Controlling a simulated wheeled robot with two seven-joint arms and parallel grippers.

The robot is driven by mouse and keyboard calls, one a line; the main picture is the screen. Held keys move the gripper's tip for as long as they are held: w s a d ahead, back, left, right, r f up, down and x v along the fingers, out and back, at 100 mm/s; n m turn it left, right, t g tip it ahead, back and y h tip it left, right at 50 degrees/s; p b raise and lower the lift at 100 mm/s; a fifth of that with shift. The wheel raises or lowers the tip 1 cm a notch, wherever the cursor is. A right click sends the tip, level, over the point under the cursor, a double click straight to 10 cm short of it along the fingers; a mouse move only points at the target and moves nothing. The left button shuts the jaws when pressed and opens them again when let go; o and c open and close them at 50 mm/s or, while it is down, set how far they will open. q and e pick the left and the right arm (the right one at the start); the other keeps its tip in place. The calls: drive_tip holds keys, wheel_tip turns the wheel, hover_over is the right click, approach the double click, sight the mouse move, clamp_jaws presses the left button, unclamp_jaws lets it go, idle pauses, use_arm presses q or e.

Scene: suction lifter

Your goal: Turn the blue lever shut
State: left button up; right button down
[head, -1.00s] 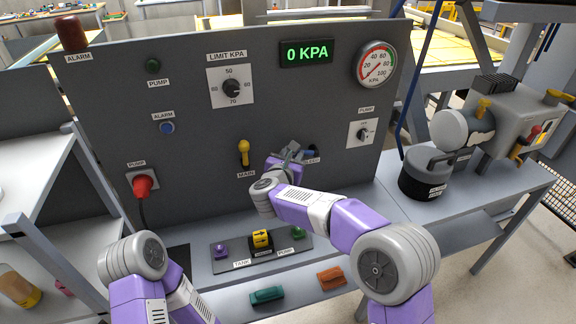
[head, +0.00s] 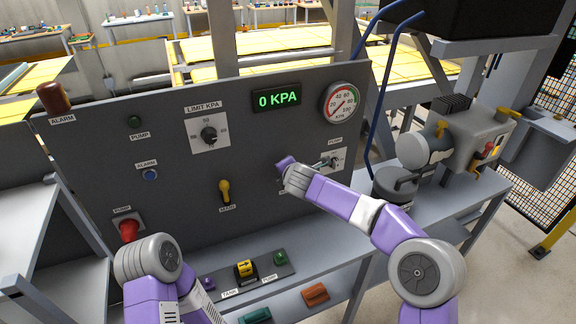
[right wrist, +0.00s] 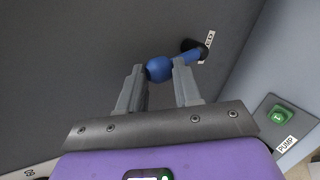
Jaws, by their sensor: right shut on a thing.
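The blue lever (right wrist: 159,70) shows in the right wrist view, with its round knob between my right fingertips and its shaft running up and right to a dark pivot (right wrist: 193,48) on the grey panel. My right gripper (right wrist: 158,66) is shut on the lever's knob end. In the head view my right wrist covers the lever and the fingers, right of the yellow main lever (head: 225,190). Part of the label beside the pivot is hidden. My left arm shows at the lower left of the head view, but its gripper is not in view.
A button box (head: 245,270) stands below. A lifter unit (head: 470,135) is at the right.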

drive_tip(key=shift+w+d+r+m+g+y+p, duration=0.15)
drive_tip(key=shift+w+d+m+g+y+p, duration=0.25)
drive_tip(key=shift+p, duration=0.85)
drive_tip(key=shift+w+d+r+m+g+y+p, duration=0.2)
drive_tip(key=shift+d+m+y+p, duration=0.4)
drive_tip(key=shift+p, duration=0.6)
drive_tip(key=shift+f, duration=0.1)
drive_tip(key=shift+d, duration=0.1)
drive_tip(key=c, duration=0.8)
unclamp_jaws()
drive_tip(key=shift+f, duration=0.1)
drive_tip(key=v, duration=0.7)
drive_tip(key=shift+s+d, duration=0.1)
drive_tip(key=shift+s, duration=0.15)
